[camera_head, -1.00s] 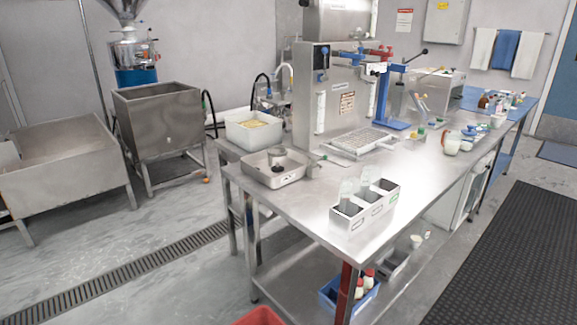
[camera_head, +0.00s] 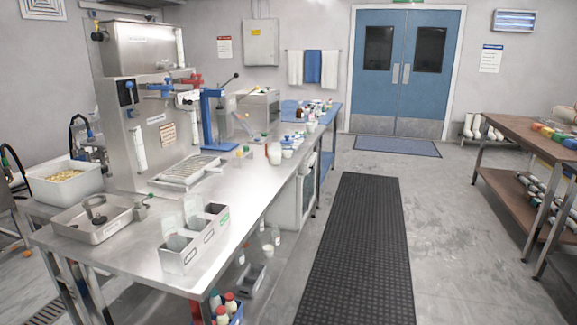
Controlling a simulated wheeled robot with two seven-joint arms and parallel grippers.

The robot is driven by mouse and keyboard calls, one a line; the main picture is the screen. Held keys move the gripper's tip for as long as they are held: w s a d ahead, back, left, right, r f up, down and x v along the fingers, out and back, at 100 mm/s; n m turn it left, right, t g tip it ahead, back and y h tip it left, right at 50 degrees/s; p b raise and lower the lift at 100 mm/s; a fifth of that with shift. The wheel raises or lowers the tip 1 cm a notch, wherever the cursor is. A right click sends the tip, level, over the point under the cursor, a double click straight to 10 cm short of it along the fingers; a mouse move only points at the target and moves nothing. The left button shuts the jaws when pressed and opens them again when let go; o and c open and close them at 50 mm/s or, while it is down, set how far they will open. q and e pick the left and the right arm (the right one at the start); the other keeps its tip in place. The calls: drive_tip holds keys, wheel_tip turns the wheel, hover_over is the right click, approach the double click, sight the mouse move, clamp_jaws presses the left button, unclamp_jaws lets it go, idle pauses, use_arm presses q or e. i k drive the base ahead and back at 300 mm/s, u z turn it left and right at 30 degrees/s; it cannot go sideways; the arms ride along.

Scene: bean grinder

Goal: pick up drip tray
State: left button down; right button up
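A flat, silvery tray with a slotted grate, which looks like the drip tray (camera_head: 190,171), lies on the steel workbench (camera_head: 240,196). It sits in front of the tall steel machine (camera_head: 113,122), at the machine's foot. Its top appears empty and nothing covers it. Neither of my grippers shows in this view.
A shallow metal pan (camera_head: 72,223) and a compartmented steel box (camera_head: 174,258) stand at the bench's near end. A white bin (camera_head: 82,188) is at the left. A blue lever press (camera_head: 213,125) stands behind the tray. A black mat (camera_head: 352,245) covers open floor on the right.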

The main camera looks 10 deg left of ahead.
sight(186, 172)
drive_tip(key=z, duration=0.55)
drive_tip(key=i, duration=3.55)
drive_tip(key=u, duration=3.85)
